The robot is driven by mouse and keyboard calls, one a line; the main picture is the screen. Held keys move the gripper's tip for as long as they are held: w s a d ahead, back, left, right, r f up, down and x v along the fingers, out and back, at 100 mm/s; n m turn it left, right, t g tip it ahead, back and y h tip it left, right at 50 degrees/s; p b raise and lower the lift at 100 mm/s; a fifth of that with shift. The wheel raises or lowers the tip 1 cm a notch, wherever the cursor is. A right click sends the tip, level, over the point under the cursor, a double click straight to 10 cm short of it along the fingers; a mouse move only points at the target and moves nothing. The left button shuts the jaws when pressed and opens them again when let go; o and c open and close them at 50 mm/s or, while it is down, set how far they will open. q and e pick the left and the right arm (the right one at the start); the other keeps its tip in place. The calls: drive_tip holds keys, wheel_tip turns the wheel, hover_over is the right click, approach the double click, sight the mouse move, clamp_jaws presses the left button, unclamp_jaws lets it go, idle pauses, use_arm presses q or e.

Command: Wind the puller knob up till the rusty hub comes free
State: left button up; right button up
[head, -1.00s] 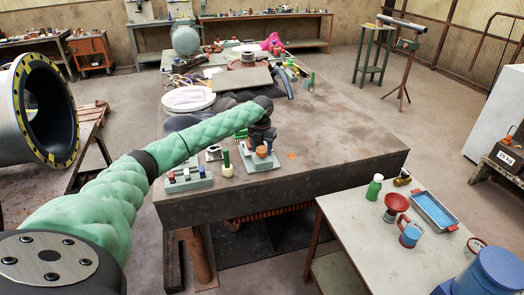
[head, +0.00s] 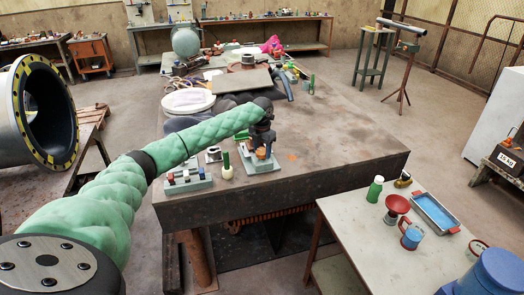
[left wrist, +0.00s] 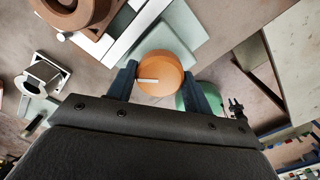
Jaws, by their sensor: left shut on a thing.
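The puller knob (left wrist: 160,72) is a round orange disc with a white mark on its face, in the middle of the left wrist view. My left gripper (left wrist: 161,85) has one dark finger on each side of it and is shut on it. In the head view, this gripper (head: 262,142) points down over the grey-green base plate (head: 263,166) near the table's front edge, and largely hides the puller. The rusty hub (left wrist: 80,12) is a brown ring at the top left of the left wrist view, beside a white bar. My right gripper is not in view.
A grey-green block with coloured pieces (head: 187,180) and a green-topped bottle (head: 227,170) stand left of the base plate. The table (head: 330,150) is clear to the right. A lower side table (head: 370,225) holds a green bottle, a red funnel-like piece and a blue tray.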

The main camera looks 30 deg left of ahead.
sight(262, 150)
use_arm(q)
drive_tip(key=o, duration=0.9)
drive_tip(key=shift+w+a+r, duration=0.1)
drive_tip(key=shift+w+r, duration=0.05)
drive_tip(key=shift+r, duration=0.1)
drive_tip(key=shift+o, duration=0.4)
drive_tip(key=shift+f, duration=0.15)
wheel_tip(262, 150, up, 2)
drive_tip(key=shift+b, duration=0.65)
wheel_tip(262, 150, up, 4)
drive_tip(key=shift+r+b, duration=0.2)
drive_tip(key=shift+b, duration=0.55)
drive_tip(key=shift+r, duration=0.7)
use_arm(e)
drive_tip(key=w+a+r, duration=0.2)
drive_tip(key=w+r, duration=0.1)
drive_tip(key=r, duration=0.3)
